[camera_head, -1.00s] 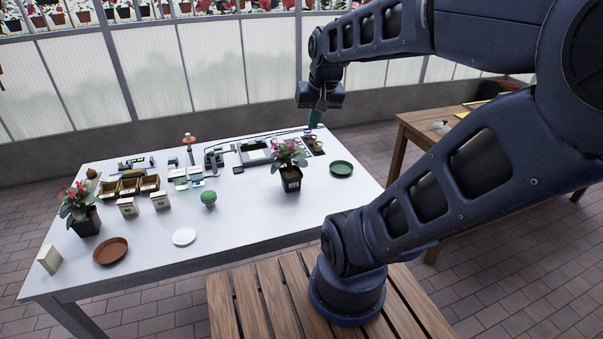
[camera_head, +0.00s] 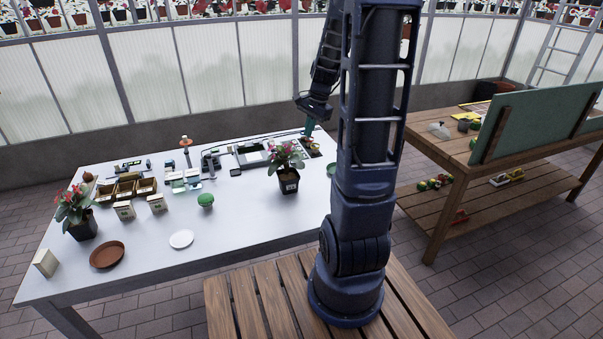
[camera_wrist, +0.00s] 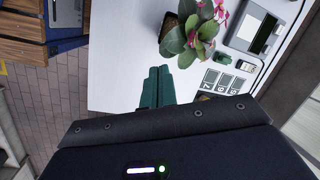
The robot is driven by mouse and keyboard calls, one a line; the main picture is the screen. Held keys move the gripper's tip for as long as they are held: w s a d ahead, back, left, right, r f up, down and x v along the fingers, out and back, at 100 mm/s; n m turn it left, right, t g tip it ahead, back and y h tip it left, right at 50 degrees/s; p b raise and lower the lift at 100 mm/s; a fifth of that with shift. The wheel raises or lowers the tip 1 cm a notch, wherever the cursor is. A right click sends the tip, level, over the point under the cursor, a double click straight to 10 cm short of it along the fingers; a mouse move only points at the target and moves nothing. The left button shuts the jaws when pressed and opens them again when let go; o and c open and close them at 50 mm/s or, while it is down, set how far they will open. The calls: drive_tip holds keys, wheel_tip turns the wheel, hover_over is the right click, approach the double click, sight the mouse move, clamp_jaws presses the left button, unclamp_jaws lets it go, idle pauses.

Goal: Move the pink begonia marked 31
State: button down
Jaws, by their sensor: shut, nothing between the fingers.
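A begonia with pink flowers (camera_head: 285,155) stands upright in a black pot (camera_head: 289,183) near the table's right side. Its pot has a pale label, too small to read. A second begonia with pink-red flowers (camera_head: 73,203) stands in a black pot (camera_head: 84,229) at the table's left; I cannot read a 31 on either. My gripper (camera_head: 309,129) is above the table's far right part, behind and right of the nearer begonia. In the wrist view my green fingers (camera_wrist: 157,82) are shut and empty, with a begonia (camera_wrist: 190,38) beyond them to the right, apart from them.
The white table (camera_head: 235,215) also holds a brown saucer (camera_head: 107,254), a white saucer (camera_head: 181,239), a green ball-like plant (camera_head: 205,200), seed boxes and small tools. A green saucer (camera_head: 331,169) is mostly hidden by my arm. A wooden bench (camera_head: 425,140) stands right. The table's front middle is clear.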

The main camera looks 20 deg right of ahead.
drive_tip(key=w+d+f+m+g+y, duration=0.1)
drive_tip(key=w+d+f+m, duration=0.2)
drive_tip(key=f, duration=0.4)
drive_tip(key=w+d+f+m, duration=0.3)
drive_tip(key=w+f, duration=0.1)
drive_tip(key=f, duration=0.2)
drive_tip(key=x, duration=0.9)
drive_tip(key=shift+s+d+f, duration=0.1)
drive_tip(key=shift+s+f, duration=0.2)
drive_tip(key=shift+f, duration=0.15)
drive_tip(key=shift+a+r, duration=0.1)
drive_tip(key=shift+a, duration=1.9)
drive_tip(key=a, duration=2)
drive_tip(key=shift+a, duration=0.2)
drive_tip(key=shift+d, duration=0.15)
